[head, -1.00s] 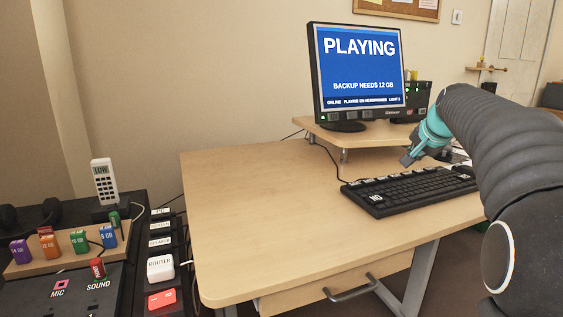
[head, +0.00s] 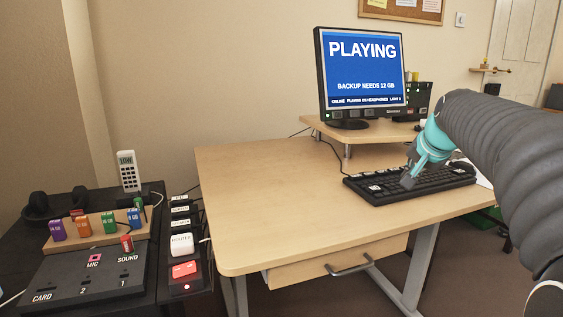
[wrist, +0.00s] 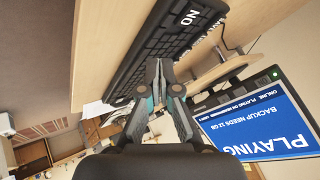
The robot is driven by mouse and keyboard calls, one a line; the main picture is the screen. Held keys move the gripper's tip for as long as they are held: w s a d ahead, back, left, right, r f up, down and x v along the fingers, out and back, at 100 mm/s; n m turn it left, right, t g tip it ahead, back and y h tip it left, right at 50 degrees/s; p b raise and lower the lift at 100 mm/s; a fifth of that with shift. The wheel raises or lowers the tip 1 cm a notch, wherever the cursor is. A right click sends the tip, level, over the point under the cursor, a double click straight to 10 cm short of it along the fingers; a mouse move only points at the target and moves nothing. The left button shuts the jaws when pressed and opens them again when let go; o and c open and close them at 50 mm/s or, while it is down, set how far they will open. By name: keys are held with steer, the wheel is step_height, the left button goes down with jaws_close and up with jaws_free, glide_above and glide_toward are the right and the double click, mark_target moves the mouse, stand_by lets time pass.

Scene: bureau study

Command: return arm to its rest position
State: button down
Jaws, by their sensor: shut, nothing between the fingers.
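My gripper (head: 408,181) is at the right of the head view, in front of the black keyboard (head: 376,188) on the desk. It hides part of the keys, and I cannot tell its exact height above them. In the wrist view my gripper (wrist: 158,68) has its fingertips together with nothing between them. The keyboard (wrist: 150,45) lies beyond the fingertips there. My arm reaches in from the right edge of the head view.
The desk (head: 270,200) is clear at its left and middle. A monitor (head: 362,70) reading PLAYING stands on a raised shelf (head: 375,134).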

steer(key=s+a+f+n+g, duration=0.1)
steer(key=s+a+f, duration=0.3)
steer(key=s, duration=0.6)
steer(key=s+a+f+n+g+p, duration=0.1)
steer(key=s+a+f+n, duration=0.3)
steer(key=s, duration=0.6)
steer(key=s+a+f+n+p, duration=0.1)
steer(key=s+a+f+n, duration=0.2)
steer(key=s, duration=0.7)
step_height(320, 180, down, 4)
steer(key=a, duration=0.2)
steer(key=shift+s+a+f+g, duration=0.15)
steer(key=shift+s+a+g, duration=0.25)
